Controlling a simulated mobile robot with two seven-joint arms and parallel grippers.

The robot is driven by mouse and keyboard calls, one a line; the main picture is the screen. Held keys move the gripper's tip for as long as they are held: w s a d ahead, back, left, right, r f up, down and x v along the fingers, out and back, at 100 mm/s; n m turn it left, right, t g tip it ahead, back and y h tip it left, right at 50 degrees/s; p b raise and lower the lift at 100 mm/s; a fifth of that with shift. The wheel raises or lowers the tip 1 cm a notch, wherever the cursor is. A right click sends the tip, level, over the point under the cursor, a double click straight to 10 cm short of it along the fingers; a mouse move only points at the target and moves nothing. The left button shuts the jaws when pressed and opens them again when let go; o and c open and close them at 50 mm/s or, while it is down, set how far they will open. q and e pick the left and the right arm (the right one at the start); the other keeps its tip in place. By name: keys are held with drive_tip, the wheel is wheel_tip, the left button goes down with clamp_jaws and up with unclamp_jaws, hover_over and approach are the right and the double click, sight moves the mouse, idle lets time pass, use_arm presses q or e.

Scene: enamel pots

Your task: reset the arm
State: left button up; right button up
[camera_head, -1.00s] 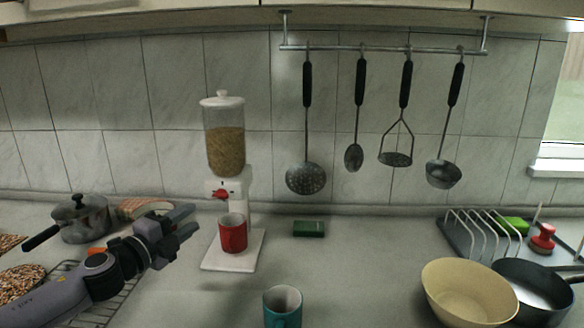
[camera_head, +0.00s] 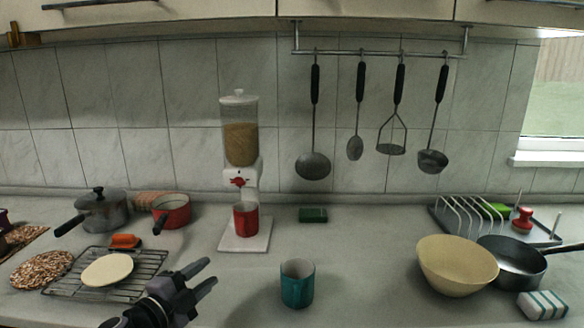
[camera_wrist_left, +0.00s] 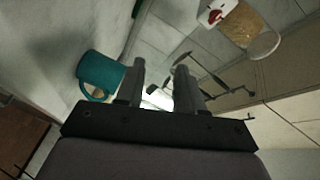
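My left gripper (camera_head: 204,279) is in the lower left-middle of the head view, in front of the dispenser. Its two fingers are apart with nothing between them. In the left wrist view the fingers (camera_wrist_left: 167,82) also stand apart and empty. My right gripper is in neither view. A red cup (camera_head: 246,221) stands on the white base of the cereal dispenser (camera_head: 240,130). A teal mug (camera_head: 297,286) stands on the counter to the right of my left gripper, apart from it; it also shows in the left wrist view (camera_wrist_left: 93,72).
A wire rack (camera_head: 150,272) with a pale round disc (camera_head: 107,269) lies to the left. A grey pot (camera_head: 101,212) and a red saucepan (camera_head: 172,211) stand behind it. A cream bowl (camera_head: 456,266), a dark pan (camera_head: 512,262) and a dish rack (camera_head: 470,218) are at right. The middle-right counter is clear.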

use_arm(q)
drive_tip(key=s+d+f+n, duration=0.3)
drive_tip(key=s+f+n, duration=0.2)
drive_tip(key=s+f, duration=0.25)
drive_tip(key=s+a+f+n+g+y, duration=0.2)
drive_tip(key=s+f+n, duration=0.4)
drive_tip(key=s, duration=0.5)
drive_tip(key=s+a+f+n+g+y, duration=0.3)
drive_tip(key=s+f+n, duration=0.2)
drive_tip(key=s+f, duration=0.5)
drive_tip(key=shift+s+n+y, duration=0.3)
drive_tip(key=shift+s+n, duration=0.1)
drive_tip(key=shift+s, duration=0.65)
